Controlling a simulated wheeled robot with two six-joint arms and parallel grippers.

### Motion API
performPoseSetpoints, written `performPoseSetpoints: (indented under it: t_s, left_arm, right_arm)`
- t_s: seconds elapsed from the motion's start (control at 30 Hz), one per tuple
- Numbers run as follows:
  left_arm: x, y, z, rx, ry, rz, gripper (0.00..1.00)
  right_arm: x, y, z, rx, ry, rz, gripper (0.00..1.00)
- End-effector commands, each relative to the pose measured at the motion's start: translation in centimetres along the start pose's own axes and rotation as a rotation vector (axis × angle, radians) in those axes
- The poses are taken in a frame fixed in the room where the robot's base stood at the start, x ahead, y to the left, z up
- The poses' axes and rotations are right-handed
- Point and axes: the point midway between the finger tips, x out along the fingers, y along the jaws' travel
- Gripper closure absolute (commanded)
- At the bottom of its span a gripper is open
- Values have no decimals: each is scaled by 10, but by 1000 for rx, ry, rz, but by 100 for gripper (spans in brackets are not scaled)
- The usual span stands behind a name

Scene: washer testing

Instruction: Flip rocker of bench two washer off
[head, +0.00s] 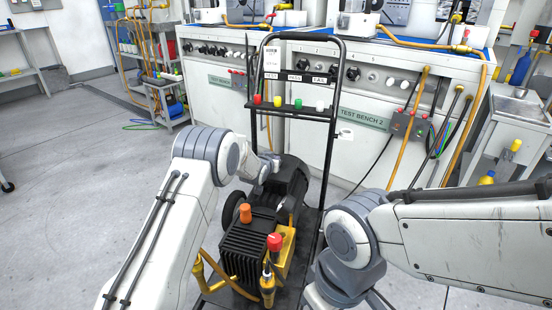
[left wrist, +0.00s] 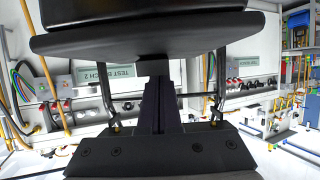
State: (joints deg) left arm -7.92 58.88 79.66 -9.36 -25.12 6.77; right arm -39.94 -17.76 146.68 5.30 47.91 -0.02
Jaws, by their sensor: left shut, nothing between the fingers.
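The washer (head: 245,250) stands in front of the bench labelled Test Bench 2 (head: 365,115). It has a black motor (head: 287,185), a finned black block, brass fittings, and an orange and a red knob on top. I cannot make out its rocker in either view. My left gripper (head: 272,160) is at the far end of the motor, partly hidden by my left arm. In the left wrist view, its fingers (left wrist: 155,68) are together and empty, close to a large dark part of the washer; I cannot tell if they touch. My right gripper is out of view.
The washer's black handle frame (head: 338,110) rises just beyond my left gripper and carries a shelf with coloured nozzles. Hoses hang on the bench front. A metal sink stand (head: 515,110) is at right. The floor (head: 70,190) at left is clear.

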Motion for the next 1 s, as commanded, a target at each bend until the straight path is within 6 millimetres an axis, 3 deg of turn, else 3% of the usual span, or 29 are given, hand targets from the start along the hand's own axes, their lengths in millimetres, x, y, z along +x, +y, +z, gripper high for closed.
performPoseSetpoints:
  t_s: [0.57, 0.67, 0.87, 1.0]
  left_arm:
    - [-10, -1, 6, -1, 1, -1, 100]
    - [-13, 0, -1, 0, 1, -1, 100]
    - [-28, 3, -36, 1, 2, 3, 100]
    - [-54, 4, -44, 1, 0, 3, 100]
  right_arm:
    - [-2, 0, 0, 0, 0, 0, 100]
    - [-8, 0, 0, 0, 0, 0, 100]
    - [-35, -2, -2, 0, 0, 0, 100]
    - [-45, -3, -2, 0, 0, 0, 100]
